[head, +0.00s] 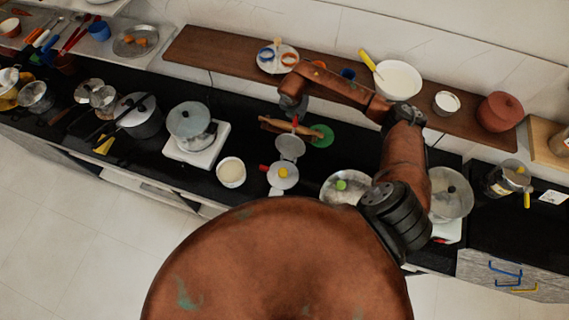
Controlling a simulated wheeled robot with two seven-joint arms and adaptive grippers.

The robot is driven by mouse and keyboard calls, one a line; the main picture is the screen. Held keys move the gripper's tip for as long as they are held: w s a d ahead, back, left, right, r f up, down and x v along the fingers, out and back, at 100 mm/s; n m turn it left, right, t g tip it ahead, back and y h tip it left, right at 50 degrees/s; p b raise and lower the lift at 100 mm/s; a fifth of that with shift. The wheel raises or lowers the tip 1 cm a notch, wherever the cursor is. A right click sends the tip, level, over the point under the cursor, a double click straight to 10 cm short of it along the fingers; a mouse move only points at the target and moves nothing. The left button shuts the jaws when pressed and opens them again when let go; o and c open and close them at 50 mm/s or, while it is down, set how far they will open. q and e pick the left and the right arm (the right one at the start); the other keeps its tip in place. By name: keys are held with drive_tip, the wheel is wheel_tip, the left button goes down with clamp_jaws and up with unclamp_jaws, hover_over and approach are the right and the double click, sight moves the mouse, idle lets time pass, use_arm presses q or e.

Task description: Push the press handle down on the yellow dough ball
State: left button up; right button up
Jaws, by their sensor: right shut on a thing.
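The press stands open on the black counter. Its lower plate (290,183) carries the yellow dough ball (283,173), and its round lid (290,147) is tipped back behind the plate. The red press handle (295,121) sticks up at the far end of the lid. My right gripper (294,112) reaches in from the right and is small and dark here; it is shut on the handle, with its fingertips partly hidden. My left gripper is out of view.
A rolling pin (272,124) lies on the counter by a green disc (323,136), close behind the lid. A white cup (231,172) stands left of the press, a pan (342,185) with a green ball right. A pot (190,125) sits further left; a wooden shelf (225,57) runs behind.

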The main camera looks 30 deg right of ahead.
drive_tip(key=shift+a, duration=0.1)
drive_tip(key=shift+c, duration=0.4)
drive_tip(key=shift+s+a+r+p, duration=0.3)
drive_tip(key=shift+s+a+p, duration=0.05)
drive_tip(key=shift+s+a, duration=0.25)
drive_tip(key=shift+s+a+r+p, duration=0.3)
drive_tip(key=shift+s+a, duration=0.15)
drive_tip(key=shift+a, duration=0.2)
drive_tip(key=shift+s, duration=0.1)
drive_tip(key=shift+s+a+r, duration=0.15)
drive_tip(key=shift+s+a, duration=0.45)
drive_tip(key=shift+a, duration=0.15)
drive_tip(key=shift+s+a+r+p, duration=0.1)
drive_tip(key=shift+s+a+p, duration=0.25)
drive_tip(key=shift+s+a, duration=0.25)
